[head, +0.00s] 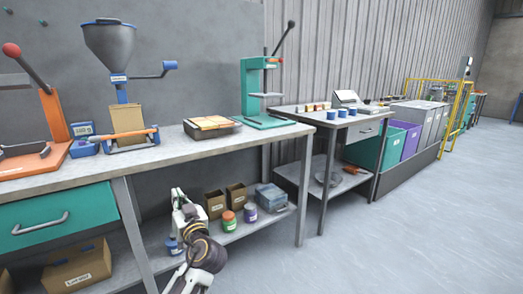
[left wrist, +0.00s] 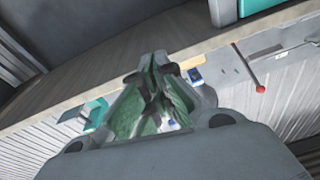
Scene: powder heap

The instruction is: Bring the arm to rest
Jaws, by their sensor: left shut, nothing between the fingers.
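My left arm comes up from the bottom of the head view, in front of the workbench's lower shelf. My left gripper (head: 179,198) is at its upper end, below the level of the bench top (head: 185,146). In the left wrist view its fingers (left wrist: 153,68) come together at the tips, with green inner sides and nothing held between them. The fingertips are small and partly hidden in the head view. My right gripper is in neither view.
The bench carries a hopper (head: 109,44), a green press (head: 253,88), an orange press (head: 55,113) and a tray (head: 212,130). Jars (head: 229,221) and boxes stand on the lower shelf (head: 215,236) beside my arm. The floor (head: 400,220) at the right is clear.

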